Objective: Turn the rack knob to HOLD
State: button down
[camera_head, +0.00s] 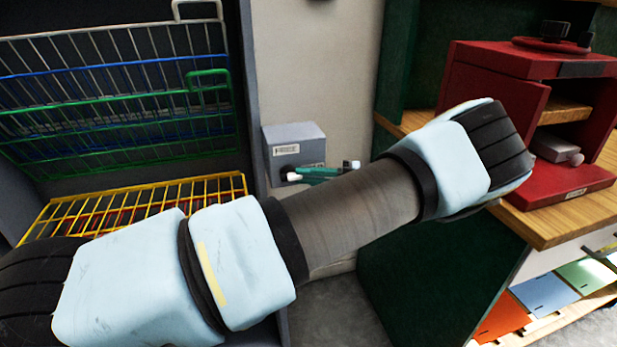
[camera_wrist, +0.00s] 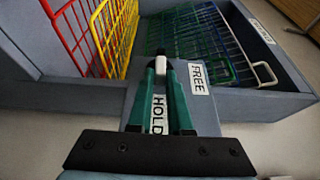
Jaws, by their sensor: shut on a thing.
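The rack knob, small with a white and black part (camera_wrist: 160,66), sits on the grey housing (camera_wrist: 135,100) beside the rack. In the wrist view my gripper (camera_wrist: 161,72) has its green fingers closed around the knob. The HOLD label (camera_wrist: 158,113) shows between the fingers, and the FREE label (camera_wrist: 198,77) lies to their right. I cannot tell which label the knob points to. In the head view the grey housing (camera_head: 295,143) is on the rack's right side, with my green fingers (camera_head: 318,174) just below it.
Wire shelves with green, blue and white bars (camera_head: 110,85) stand raised in the grey rack frame. A yellow wire shelf (camera_head: 225,188) lies lower, with red wire beneath. A red cabinet (camera_head: 500,75) stands on a wooden counter at right. Coloured folders (camera_head: 545,290) lie below the counter.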

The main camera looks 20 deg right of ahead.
jog(key=shift+w+a+f, duration=0.15)
jog(key=shift+a, duration=0.2)
jog(key=c, duration=0.8)
grip_release()
jog(key=shift+w, duration=0.1)
jog(key=shift+c, duration=0.2)
jog(key=shift+d, duration=0.2)
jog(key=b+v, duration=0.3)
jog(key=v, duration=0.7)
jog(key=shift+s+d+b, duration=0.25)
jog(key=shift+b, duration=0.1)
